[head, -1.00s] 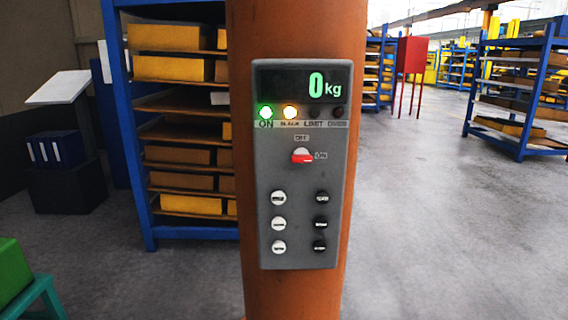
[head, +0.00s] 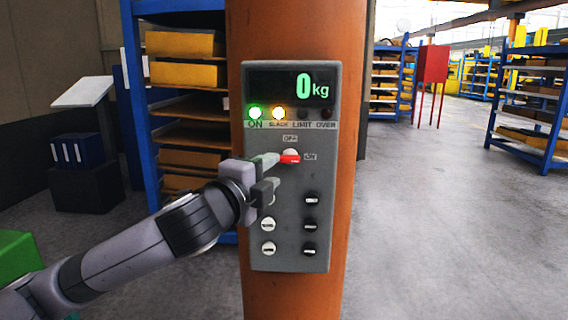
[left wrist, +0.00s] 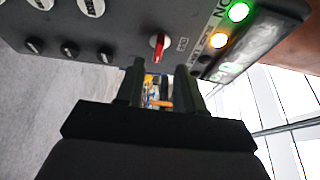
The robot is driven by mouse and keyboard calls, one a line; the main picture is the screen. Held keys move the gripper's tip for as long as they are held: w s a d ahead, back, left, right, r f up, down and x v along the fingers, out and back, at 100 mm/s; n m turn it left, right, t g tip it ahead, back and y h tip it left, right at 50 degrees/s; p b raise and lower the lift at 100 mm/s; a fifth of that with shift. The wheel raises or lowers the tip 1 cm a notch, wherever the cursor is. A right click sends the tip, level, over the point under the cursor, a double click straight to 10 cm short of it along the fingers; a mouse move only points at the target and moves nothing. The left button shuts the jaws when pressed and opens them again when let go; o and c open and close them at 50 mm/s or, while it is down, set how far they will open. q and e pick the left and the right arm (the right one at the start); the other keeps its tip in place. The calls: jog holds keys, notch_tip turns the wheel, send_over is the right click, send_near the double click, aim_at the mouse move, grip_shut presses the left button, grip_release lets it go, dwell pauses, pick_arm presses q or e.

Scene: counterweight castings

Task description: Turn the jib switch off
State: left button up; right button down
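The jib switch (head: 290,156) is a small rotary knob with a red handle on the grey control panel (head: 318,180). Its red handle points right, to the ON label, with OFF marked above it. The switch also shows in the left wrist view (left wrist: 158,47), just beyond the fingertips. My left gripper (head: 274,171) is open and empty, close to the panel at the switch's left. In the left wrist view its two fingers (left wrist: 160,72) stand apart with a clear gap. I cannot tell from the head view whether a finger touches the knob. My right gripper is not in view.
The panel sits on an orange column (head: 345,60). Its display reads 0 kg; the green ON lamp (head: 255,112) and amber slack lamp (head: 279,112) are lit. White and black buttons (head: 311,225) lie below the switch. A blue shelf (head: 140,130) stands behind left; the floor at right is clear.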

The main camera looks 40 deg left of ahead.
aim_at(287, 161)
pick_arm(q)
jog(key=shift+w+a+p, duration=0.2)
jog(key=shift+w+p, duration=0.2)
jog(key=shift+w, duration=1.25)
jog(key=shift+w+a+p, duration=0.2)
jog(key=shift+w+p, duration=0.15)
jog(key=shift+w, duration=1.25)
jog(key=shift+c, duration=0.3)
grip_shut()
